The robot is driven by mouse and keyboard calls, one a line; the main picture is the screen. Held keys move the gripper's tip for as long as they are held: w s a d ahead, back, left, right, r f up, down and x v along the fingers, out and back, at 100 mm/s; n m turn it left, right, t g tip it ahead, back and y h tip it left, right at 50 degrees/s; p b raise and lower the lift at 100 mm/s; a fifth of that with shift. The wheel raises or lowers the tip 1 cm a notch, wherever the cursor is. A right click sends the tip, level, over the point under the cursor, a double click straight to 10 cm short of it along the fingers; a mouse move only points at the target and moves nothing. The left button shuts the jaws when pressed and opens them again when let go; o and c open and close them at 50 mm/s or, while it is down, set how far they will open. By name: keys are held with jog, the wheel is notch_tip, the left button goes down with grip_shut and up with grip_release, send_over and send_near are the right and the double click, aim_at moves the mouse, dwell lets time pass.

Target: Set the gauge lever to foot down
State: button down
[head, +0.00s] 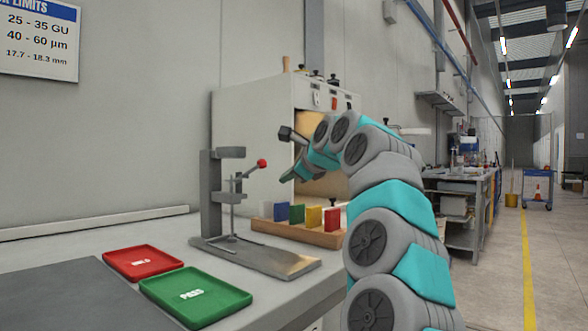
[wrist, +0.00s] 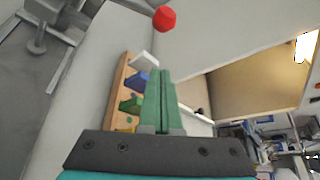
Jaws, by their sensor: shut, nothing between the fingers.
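The grey gauge stand (head: 212,195) stands on a flat grey base plate on the bench. Its lever (head: 250,170) slants up to the right and ends in a red ball knob (head: 262,163). A thin vertical rod with a small foot (head: 232,237) hangs close above the plate; I cannot tell if it touches. My gripper (head: 287,177) is right of the knob, pointing toward the stand, apart from it in the head view. In the wrist view its green fingers (wrist: 160,100) are together and empty, with the red knob (wrist: 164,18) beyond their tips.
A wooden rack (head: 300,233) with several coloured panels stands right of the gauge, below my gripper. A red tray (head: 143,262) and a green PASS tray (head: 195,296) lie in front left. A pale cabinet (head: 250,130) stands behind.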

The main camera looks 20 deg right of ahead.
aim_at(249, 172)
jog(key=a, duration=0.1)
jog(key=w+a+r+p, duration=0.1)
jog(key=a, duration=0.1)
jog(key=shift+w+a+r, duration=0.15)
jog(key=shift+w+r, duration=0.15)
jog(key=shift+w, duration=0.05)
dwell(0.3)
jog(key=shift+s+a+r+n+t+h+b, duration=0.1)
jog(key=shift+r+n+t+h+b, duration=0.15)
jog(key=shift+r+n+b, duration=0.25)
jog(key=shift+s+a+r+n+t+h+b, duration=0.1)
jog(key=shift+r+n+t+h+b, duration=0.05)
jog(key=shift+r+n+t+b, duration=0.35)
jog(key=shift+f+g, duration=0.2)
jog(key=shift+g, duration=0.05)
